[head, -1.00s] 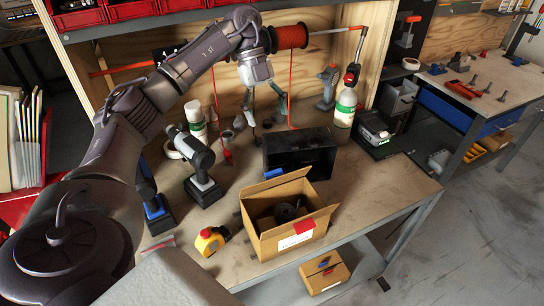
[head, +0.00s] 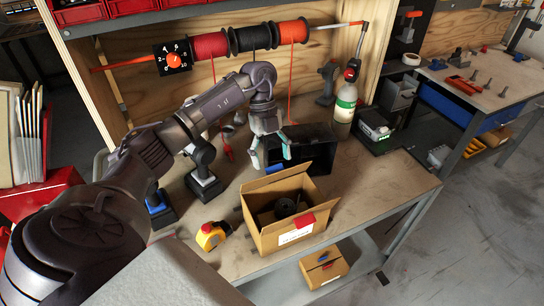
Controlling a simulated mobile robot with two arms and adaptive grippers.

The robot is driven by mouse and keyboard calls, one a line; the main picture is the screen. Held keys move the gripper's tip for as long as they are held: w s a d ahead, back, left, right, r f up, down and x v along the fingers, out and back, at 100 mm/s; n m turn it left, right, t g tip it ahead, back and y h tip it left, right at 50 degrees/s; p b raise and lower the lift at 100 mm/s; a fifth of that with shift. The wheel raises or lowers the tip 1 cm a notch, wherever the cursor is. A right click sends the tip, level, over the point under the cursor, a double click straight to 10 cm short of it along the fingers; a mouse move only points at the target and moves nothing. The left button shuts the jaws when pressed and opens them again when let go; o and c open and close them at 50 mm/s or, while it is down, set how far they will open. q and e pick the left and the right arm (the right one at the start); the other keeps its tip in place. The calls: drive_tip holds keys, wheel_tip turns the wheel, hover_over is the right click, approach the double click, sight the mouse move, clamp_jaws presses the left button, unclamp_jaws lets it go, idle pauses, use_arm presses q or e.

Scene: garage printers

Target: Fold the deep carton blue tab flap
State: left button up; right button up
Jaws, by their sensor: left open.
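The deep cardboard carton (head: 272,238) stands open on the workbench, with a dark spool (head: 286,207) inside. Its far flap (head: 276,181) stands raised, and a blue tab (head: 274,169) shows at that flap's upper edge. A red tab (head: 305,221) and a white label are on the near side. My left gripper (head: 271,163) is open and empty, its fingers pointing down just behind and above the far flap by the blue tab. I cannot tell whether it touches the flap. My right gripper is not in view.
A black open bin (head: 318,150) stands behind the carton, and a white-green bottle (head: 344,108) behind that. A yellow tape measure (head: 211,235) and a drill (head: 203,180) are to the left. A small carton (head: 324,268) lies below. The bench's right side (head: 385,180) is clear.

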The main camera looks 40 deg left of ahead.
use_arm(q)
drive_tip(key=shift+d+f, duration=0.15)
drive_tip(key=shift+f, duration=0.2)
drive_tip(key=c, duration=1.2)
drive_tip(key=shift+o, duration=0.2)
drive_tip(key=shift+s, duration=0.1)
